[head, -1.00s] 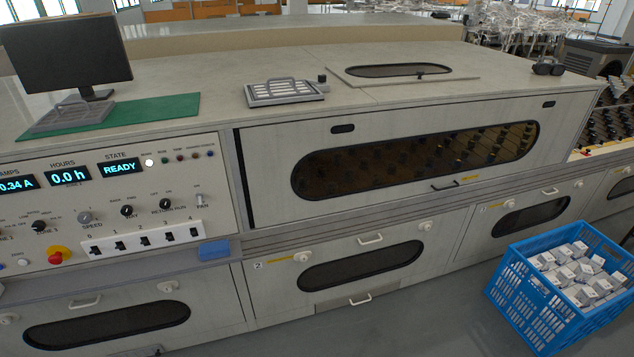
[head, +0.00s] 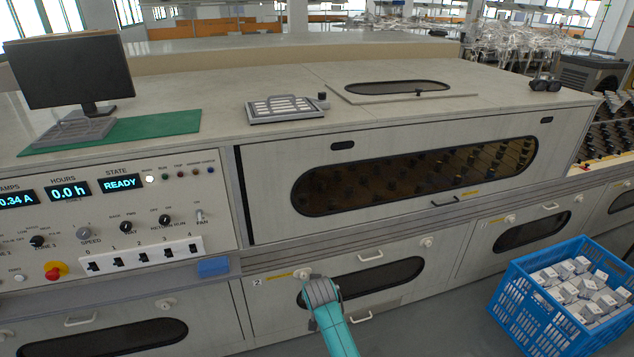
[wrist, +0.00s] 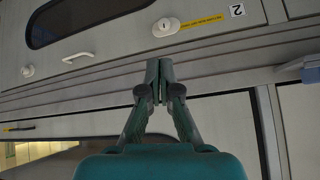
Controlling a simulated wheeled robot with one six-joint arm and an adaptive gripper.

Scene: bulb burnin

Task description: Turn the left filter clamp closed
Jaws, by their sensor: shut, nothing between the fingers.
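A white round clamp knob (head: 303,273) sits at the left end of the panel marked 2, beside a yellow label strip. In the wrist view it shows as a white knob (wrist: 165,27) at the top, next to the yellow strip and the 2 tag. A second white clamp (head: 427,243) is at the panel's right end; it also shows in the wrist view (wrist: 28,71). My gripper (wrist: 159,64) is shut and empty, its tips apart from the left knob in the picture. In the head view my teal arm stands before the panel; the fingers are hidden there.
The panel has a white handle (head: 370,255) and a dark oval window (head: 385,277). A blue crate (head: 520,295) of small white boxes stands on the floor at right. The control panel (head: 75,215) with knobs and switches is at left.

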